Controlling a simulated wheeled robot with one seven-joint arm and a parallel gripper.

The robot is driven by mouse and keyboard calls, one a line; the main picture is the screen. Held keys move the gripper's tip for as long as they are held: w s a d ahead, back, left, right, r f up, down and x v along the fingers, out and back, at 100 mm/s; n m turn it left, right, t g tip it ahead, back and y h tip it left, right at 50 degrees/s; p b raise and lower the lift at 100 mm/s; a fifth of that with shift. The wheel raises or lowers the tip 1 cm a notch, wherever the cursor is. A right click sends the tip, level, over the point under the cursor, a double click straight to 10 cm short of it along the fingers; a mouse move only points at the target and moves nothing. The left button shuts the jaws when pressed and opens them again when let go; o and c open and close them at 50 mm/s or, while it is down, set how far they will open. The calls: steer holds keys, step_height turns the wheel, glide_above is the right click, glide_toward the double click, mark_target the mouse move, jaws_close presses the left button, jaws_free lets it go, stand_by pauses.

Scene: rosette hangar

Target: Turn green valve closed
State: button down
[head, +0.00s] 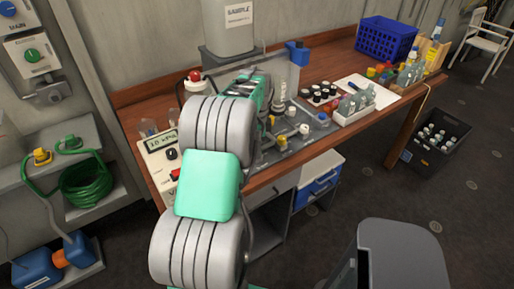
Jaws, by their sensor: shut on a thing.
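My gripper (263,108) is at the pipe-and-valve rig on the wooden bench, beyond the large grey and mint links of my arm. It is shut on a part of the rig that my arm and gripper mostly cover. This fits the green valve, but its handle and angle cannot be made out. Other small valves show on the rig to the right of my gripper: a yellow one (283,142) and a white one (304,129).
A beige meter box (163,160) and a red-topped button (195,76) stand left of the rig. Black-capped vials (318,96), a bottle tray (355,108) and a blue basket (386,39) stand to the right. A wall box with a green knob (32,55) is at the far left.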

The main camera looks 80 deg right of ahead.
steer(key=shift+m, duration=1.2)
steer(key=c, duration=1.1)
jaws_free()
steer(key=shift+o, duration=0.2)
steer(key=shift+r, duration=0.1)
step_height(320, 180, up, 8)
steer(key=shift+f+b, duration=0.15)
steer(key=shift+b, duration=0.25)
